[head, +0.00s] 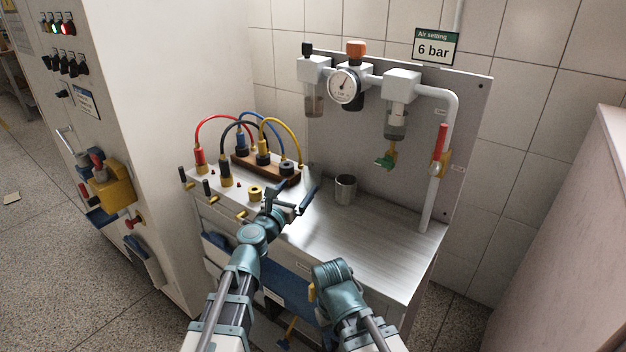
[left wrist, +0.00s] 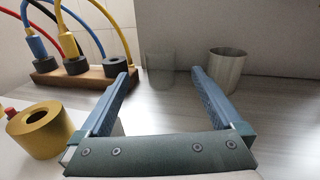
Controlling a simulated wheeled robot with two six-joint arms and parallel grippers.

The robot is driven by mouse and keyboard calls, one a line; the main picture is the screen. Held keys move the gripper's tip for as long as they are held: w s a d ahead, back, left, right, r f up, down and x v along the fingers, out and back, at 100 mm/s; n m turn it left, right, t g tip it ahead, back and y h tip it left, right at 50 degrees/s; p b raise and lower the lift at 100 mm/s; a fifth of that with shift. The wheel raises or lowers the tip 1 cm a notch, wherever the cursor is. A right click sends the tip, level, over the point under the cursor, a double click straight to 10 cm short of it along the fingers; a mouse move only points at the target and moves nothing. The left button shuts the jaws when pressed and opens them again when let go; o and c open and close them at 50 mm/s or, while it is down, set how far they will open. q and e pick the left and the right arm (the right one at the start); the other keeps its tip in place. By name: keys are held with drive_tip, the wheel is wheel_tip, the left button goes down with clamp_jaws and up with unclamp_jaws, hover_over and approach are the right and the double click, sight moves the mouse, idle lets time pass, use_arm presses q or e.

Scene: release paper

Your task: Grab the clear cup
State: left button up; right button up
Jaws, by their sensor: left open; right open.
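The clear cup (left wrist: 160,62) is a faint, see-through cup standing on the metal worktop in the left wrist view. It lies beyond and between my left fingertips, without contact that I can see. I cannot make it out surely in the head view. My left gripper (head: 297,190) is open and empty above the worktop's left part; its two blue fingers also show in the left wrist view (left wrist: 160,76). Of my right arm only the links show, low in front of the bench; its jaws are hidden.
A grey metal cup (head: 345,190) stands right of the clear cup, also in the left wrist view (left wrist: 227,70). A wooden block (head: 268,168) with cables and a yellow ring (left wrist: 40,131) are at left. Pipework with a gauge (head: 344,86) hangs behind. The worktop's right side is clear.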

sight(308, 173)
use_arm(q)
drive_tip(key=x, duration=0.4)
drive_tip(key=shift+w, duration=0.2)
drive_tip(key=shift+r+x, duration=0.1)
drive_tip(key=shift+x, duration=1.25)
drive_tip(key=shift+r+x, duration=0.15)
drive_tip(key=shift+x, duration=1.15)
drive_tip(key=shift+s, duration=0.15)
drive_tip(key=c, duration=1.2)
drive_tip(key=shift+r+p, duration=0.1)
drive_tip(key=shift+p, duration=0.25)
drive_tip(key=shift+c, duration=0.2)
wheel_tip(308, 173, up, 10)
drive_tip(key=p, duration=1)
